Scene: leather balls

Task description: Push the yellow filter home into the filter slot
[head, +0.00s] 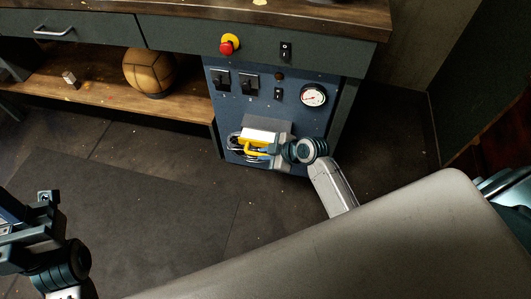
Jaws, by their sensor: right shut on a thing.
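The yellow filter (249,149) is at the lower part of the blue panel, a yellow frame below a white block-like part (259,136). My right gripper (263,150) reaches in from the right and is shut on the filter's yellow part. The filter slot is not clearly visible; a grey housing (283,127) sits just behind the filter, and the gripper covers part of this area. I cannot tell how deep the filter sits. My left gripper (46,198) is at the lower left, over the floor and far from the panel; its jaw opening is unclear.
Dark cables (233,142) lie left of the filter. A leather ball (149,70) and a small block (69,78) are on the wooden shelf. The floor in front is clear.

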